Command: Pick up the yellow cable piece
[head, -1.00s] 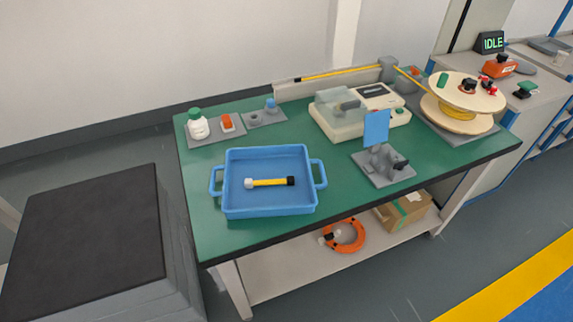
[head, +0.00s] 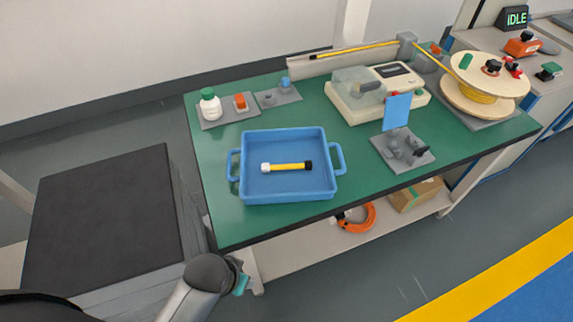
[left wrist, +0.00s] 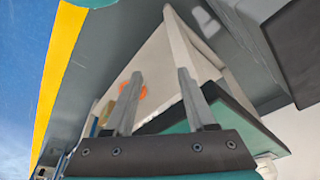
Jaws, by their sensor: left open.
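The yellow cable piece (head: 286,167) lies flat in the blue tray (head: 240,196). It has a white end at the left and a black end at the right. The tray stands on the green table top with a handle at each side. My left arm comes in at the bottom of the head view, low in front of the table and apart from the tray. My left gripper (left wrist: 160,74) is open and empty in the left wrist view, its two fingers spread toward the table's underside and lower shelf. My right gripper is not in view.
A white bottle (head: 210,105) and small parts stand at the back left of the table. A cable machine (head: 378,92), a grey fixture with a blue plate (head: 396,111) and a cable spool (head: 484,92) are to the right. A dark-topped block (head: 108,215) stands left of the table.

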